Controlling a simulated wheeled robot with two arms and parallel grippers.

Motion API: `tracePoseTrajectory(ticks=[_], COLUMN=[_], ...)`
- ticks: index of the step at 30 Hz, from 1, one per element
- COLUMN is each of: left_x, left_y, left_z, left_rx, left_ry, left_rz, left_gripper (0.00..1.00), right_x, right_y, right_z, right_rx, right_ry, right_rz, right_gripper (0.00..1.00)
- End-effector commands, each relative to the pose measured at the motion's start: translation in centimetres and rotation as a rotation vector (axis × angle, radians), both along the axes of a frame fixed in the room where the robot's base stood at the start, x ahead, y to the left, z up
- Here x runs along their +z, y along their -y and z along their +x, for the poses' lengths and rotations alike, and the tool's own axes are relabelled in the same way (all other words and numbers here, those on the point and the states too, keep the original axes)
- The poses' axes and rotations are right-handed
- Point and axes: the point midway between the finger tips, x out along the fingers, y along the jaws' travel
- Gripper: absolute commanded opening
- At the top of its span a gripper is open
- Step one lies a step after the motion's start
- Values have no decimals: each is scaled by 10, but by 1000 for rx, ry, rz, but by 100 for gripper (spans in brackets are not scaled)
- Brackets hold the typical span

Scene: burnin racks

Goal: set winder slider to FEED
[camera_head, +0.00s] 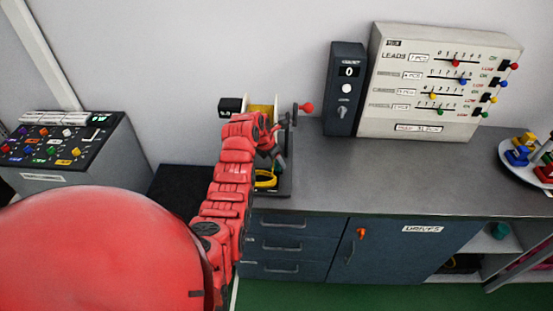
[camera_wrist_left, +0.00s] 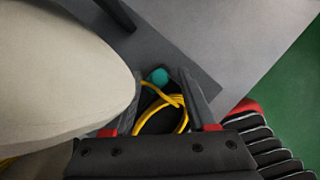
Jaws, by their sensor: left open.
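The winder (camera_head: 262,108) stands on the grey bench behind my left arm, with a red crank knob (camera_head: 307,107) at its right. My arm hides much of it. My left gripper (camera_head: 277,158) is at the winder's front, pointing down, open. In the left wrist view, a loop of yellow cable (camera_wrist_left: 181,99) and a teal rounded piece (camera_wrist_left: 158,76) show between the open fingers (camera_wrist_left: 163,98). I cannot tell whether the teal piece is the slider knob. No FEED marking is readable. A large cream rounded surface (camera_wrist_left: 60,70) fills the wrist view's left side.
A dark box with a dial (camera_head: 345,88) and a panel of coloured sliders (camera_head: 440,85) stand right of the winder. A tray of coloured blocks (camera_head: 520,172) is at the far right. A button console (camera_head: 65,150) is at left. The bench's middle is clear.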

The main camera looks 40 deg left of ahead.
Motion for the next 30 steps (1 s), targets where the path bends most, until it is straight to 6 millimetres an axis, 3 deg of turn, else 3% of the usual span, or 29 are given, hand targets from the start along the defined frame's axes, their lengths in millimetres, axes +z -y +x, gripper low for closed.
tracePoseTrajectory(ticks=[3, 13, 30], left_x=[0, 0, 1], left_y=[0, 0, 0], left_z=[0, 0, 0], left_rx=[0, 0, 0], left_ry=[0, 1, 2], left_rz=[0, 0, 0], left_gripper=[57, 0, 0], right_x=[0, 0, 0], right_y=[0, 0, 0], right_z=[0, 0, 0], right_rx=[0, 0, 0], right_ry=[0, 0, 0], right_rz=[0, 0, 0], right_gripper=[50, 50, 50])
